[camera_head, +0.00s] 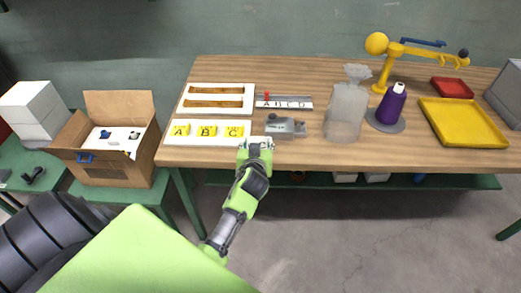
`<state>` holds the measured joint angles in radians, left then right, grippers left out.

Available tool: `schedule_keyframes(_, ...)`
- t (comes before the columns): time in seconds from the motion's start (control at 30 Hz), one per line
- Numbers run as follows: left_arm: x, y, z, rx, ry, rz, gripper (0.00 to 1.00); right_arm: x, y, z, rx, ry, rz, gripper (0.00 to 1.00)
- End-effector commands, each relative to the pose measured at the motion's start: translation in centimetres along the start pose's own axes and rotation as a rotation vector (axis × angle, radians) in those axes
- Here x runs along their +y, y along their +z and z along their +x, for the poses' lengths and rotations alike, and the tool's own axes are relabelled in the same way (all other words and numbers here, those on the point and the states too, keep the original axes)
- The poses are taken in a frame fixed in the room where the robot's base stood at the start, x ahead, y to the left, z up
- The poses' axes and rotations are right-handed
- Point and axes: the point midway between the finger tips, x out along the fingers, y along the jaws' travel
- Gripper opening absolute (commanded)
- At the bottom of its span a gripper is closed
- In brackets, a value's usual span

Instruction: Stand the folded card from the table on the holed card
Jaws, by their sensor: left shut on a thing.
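The holed card (219,88) is white with two long slots and lies flat on the wooden table (330,155) at its left end. In front of it is a white card (172,138) with yellow patches lettered A, B and C, which looks like the folded card; its fold is hard to make out. My left gripper (256,143) is at this card's right end, by the table's front edge. It is shut, seemingly on that end; the fingers hide the contact. My right gripper is not in view.
A grey metal block (287,128) stands close right of my left gripper. Behind it is a lettered strip (290,103) with a red pointer. An open box (105,168) is left.

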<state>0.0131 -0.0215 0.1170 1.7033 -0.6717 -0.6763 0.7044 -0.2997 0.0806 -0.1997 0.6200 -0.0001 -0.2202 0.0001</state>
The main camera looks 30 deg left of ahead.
Motion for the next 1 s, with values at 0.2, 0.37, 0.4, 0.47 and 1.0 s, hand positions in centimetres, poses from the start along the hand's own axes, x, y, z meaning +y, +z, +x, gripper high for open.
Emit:
schedule_keyframes(0.2,0.8,1.0,1.2,-0.001,0.0,0.001,0.39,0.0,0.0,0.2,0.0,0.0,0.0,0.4)
schedule_keyframes(0.37,1.1,3.0,2.3,-0.004,-0.001,0.004,0.39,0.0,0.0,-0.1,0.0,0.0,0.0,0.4)
schedule_keyframes(0.4,1.1,3.2,2.4,-0.003,0.0,0.001,0.39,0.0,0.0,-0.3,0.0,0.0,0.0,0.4)
schedule_keyframes(0.47,1.1,3.6,2.5,-0.002,-0.001,0.001,0.39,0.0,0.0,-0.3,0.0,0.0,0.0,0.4)
schedule_keyframes(1.0,1.1,3.7,2.6,-0.001,0.0,0.0,0.64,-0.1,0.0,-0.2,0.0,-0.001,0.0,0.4)
